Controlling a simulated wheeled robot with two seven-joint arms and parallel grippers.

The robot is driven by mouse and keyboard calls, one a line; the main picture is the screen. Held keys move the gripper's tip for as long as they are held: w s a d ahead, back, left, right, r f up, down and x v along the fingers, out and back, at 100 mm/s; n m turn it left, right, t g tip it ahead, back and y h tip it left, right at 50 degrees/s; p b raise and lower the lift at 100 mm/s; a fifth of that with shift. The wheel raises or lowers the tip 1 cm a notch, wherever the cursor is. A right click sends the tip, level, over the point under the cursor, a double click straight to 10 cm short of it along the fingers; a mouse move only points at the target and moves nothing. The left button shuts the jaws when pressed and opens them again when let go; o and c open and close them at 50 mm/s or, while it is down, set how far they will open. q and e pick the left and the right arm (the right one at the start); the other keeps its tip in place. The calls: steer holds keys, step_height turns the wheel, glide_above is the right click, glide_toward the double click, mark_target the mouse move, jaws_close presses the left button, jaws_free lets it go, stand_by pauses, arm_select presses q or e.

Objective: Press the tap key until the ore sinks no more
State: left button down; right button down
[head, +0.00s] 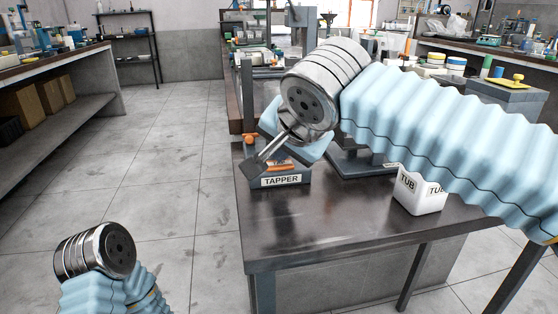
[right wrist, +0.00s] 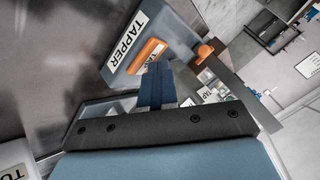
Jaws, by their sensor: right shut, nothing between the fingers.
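The grey tapper (head: 281,181), labelled TAPPER, stands at the left of the dark metal table (head: 330,225). Its orange tap key (right wrist: 147,55) shows in the right wrist view, and partly in the head view (head: 281,167) behind my fingers. My right gripper (head: 262,160) is shut and empty, its fingertips pointing down at the key. In the right wrist view the closed fingers (right wrist: 157,75) end right beside the key; I cannot tell whether they touch it. The ore is not visible; my right arm hides part of the table. Of my left arm only a wrist part shows, low left.
A white tub (head: 418,195) labelled TUB stands at the table's right. An orange knob (head: 249,138) sits at the tapper's left side, also in the right wrist view (right wrist: 205,50). The table's front is clear. Cluttered benches stand behind; floor is free at left.

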mark_target(282, 166)
stand_by(0.3)
steer(key=shift+r+p, duration=0.85)
steer(key=shift+r, duration=0.2)
step_height(282, 166, up, 5)
steer(key=p, duration=0.4)
stand_by(0.3)
